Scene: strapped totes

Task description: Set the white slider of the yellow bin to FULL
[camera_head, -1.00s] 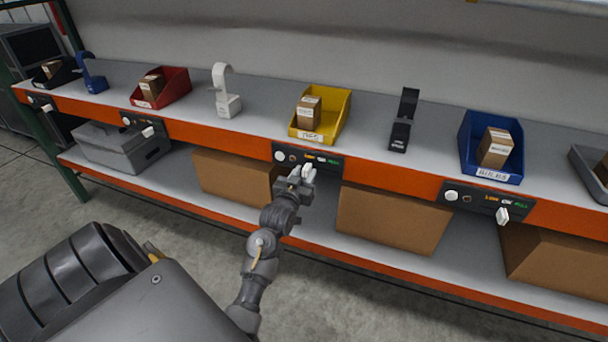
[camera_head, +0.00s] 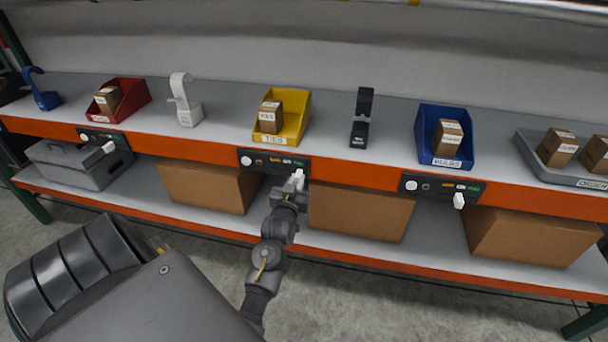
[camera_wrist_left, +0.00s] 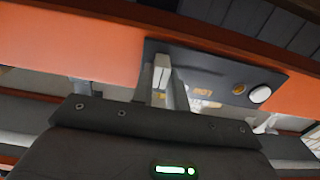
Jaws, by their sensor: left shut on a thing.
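The yellow bin (camera_head: 296,124) stands on the upper shelf with a carton in it. Its dark panel (camera_head: 247,160) is on the orange beam below, with LOW, OK and FULL marks from left to right. The white slider (camera_head: 299,174) sits at the panel's right end, beneath the green FULL mark. My left gripper (camera_head: 296,184) is shut on the slider from the front. In the left wrist view the slider (camera_wrist_left: 161,72) shows between the fingers (camera_wrist_left: 163,92), at the panel end far from the round white button (camera_wrist_left: 260,94). The fingers hide part of the marks. My right gripper is not in view.
A blue bin (camera_head: 430,130) with its own panel (camera_head: 410,195) and slider (camera_head: 458,201) is to the right. A red bin (camera_head: 133,92) is to the left. White (camera_head: 186,112) and black (camera_head: 361,120) holders flank the yellow bin.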

